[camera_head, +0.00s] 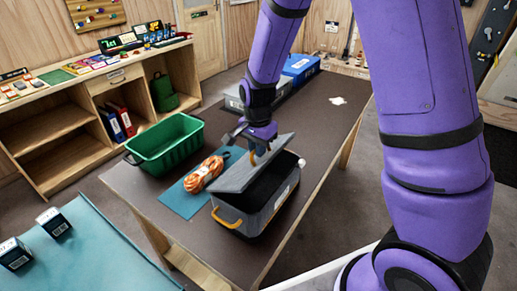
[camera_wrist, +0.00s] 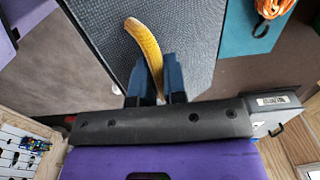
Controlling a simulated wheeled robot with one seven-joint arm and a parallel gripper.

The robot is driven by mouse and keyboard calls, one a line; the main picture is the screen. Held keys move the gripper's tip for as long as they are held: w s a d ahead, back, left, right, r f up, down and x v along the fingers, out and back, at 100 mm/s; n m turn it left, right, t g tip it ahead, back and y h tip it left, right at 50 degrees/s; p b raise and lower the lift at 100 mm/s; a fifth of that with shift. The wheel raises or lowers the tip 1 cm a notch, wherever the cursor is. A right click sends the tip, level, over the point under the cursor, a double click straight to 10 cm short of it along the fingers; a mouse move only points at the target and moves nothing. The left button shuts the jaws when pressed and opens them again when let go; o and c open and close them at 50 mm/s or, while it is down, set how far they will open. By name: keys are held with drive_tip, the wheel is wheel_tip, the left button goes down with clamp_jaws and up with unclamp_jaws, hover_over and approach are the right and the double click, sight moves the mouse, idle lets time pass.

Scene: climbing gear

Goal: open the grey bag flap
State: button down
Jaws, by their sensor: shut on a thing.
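The grey bag (camera_head: 262,210) stands on the dark table, with an orange handle on its front side. Its grey flap (camera_head: 250,166) is raised at a slant, and the dark inside of the bag shows beneath it. My gripper (camera_head: 255,150) is at the flap's upper side. In the wrist view, my gripper (camera_wrist: 157,90) is shut on the yellow-orange pull tab (camera_wrist: 143,42), with the grey textured flap (camera_wrist: 190,35) filling the space behind it. The flap hides part of the bag's inside.
An orange rope coil (camera_head: 203,174) lies on a blue mat (camera_head: 180,200) left of the bag. A green bin (camera_head: 165,145) is further left. A blue box (camera_head: 300,68) and a grey box (camera_head: 262,92) stand at the table's far end. The table's right side is mostly clear.

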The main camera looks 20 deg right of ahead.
sight(246, 160)
drive_tip(key=shift+a, duration=0.1)
drive_tip(key=shift+w+a+r, duration=0.55)
drive_tip(key=shift+w+r, duration=0.1)
drive_tip(key=shift+w, duration=0.15)
drive_tip(key=shift+w+a+r, duration=0.2)
drive_tip(key=shift+w+a, duration=0.15)
drive_tip(key=shift+w, duration=0.15)
drive_tip(key=shift+w+a+r, duration=0.15)
drive_tip(key=shift+w+a, duration=0.15)
drive_tip(key=shift+w, duration=0.15)
drive_tip(key=shift+w+a, duration=0.1)
drive_tip(key=shift+w, duration=0.05)
drive_tip(key=shift+w+a+r, duration=0.2)
drive_tip(key=shift+w+a, duration=0.4)
drive_tip(key=shift+w, duration=0.25)
drive_tip(key=shift+a, duration=0.1)
